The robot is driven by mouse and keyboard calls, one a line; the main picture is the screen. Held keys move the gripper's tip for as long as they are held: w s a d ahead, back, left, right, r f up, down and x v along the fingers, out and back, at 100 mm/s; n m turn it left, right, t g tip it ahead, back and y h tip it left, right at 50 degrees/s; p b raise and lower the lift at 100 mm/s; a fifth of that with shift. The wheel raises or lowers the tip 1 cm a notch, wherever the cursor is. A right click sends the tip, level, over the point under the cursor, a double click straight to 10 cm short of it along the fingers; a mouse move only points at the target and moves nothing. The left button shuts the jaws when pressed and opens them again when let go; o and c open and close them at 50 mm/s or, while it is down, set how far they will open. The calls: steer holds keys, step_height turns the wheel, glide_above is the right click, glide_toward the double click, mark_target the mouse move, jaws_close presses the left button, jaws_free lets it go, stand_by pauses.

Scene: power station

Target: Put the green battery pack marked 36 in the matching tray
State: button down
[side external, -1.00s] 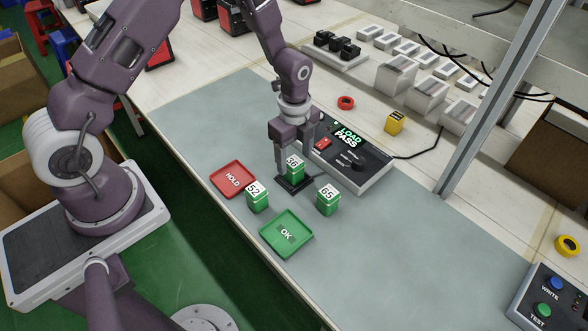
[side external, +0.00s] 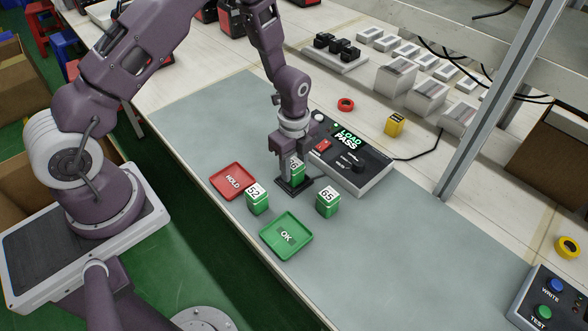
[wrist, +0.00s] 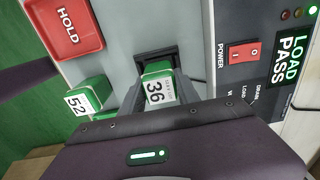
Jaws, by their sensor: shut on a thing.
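The green battery pack marked 36 (side external: 297,172) stands on a black base on the grey mat, and it also shows in the wrist view (wrist: 158,88). My gripper (side external: 288,175) is lowered over it and shut on it, one finger on each side. In the side external view a finger hides part of its label. The green OK tray (side external: 270,238) is empty and lies in front of the packs. The red HOLD tray (side external: 219,178) is empty and lies to the left; it also shows in the wrist view (wrist: 75,42).
Green pack 52 (side external: 257,204) stands between the two trays, and pack 65 (side external: 328,207) stands to the right. The tester (side external: 365,172) behind reads LOAD PASS with a green light. The mat to the right is clear.

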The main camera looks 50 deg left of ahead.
mark_target(295, 163)
step_height(295, 163, up, 9)
steer(key=shift+f, duration=0.1)
steer(key=s+d+r, duration=0.1)
steer(key=s+d, duration=0.9)
steer(key=s, duration=0.1)
steer(key=f, duration=0.6)
steer(key=s+f, duration=0.1)
steer(key=f, duration=0.2)
steer(key=shift+d+f, duration=0.1)
steer(key=shift+d, duration=0.2)
steer(key=shift+f, duration=0.3)
steer(key=c, duration=0.9)
jaws_free()
steer(key=shift+f, duration=0.15)
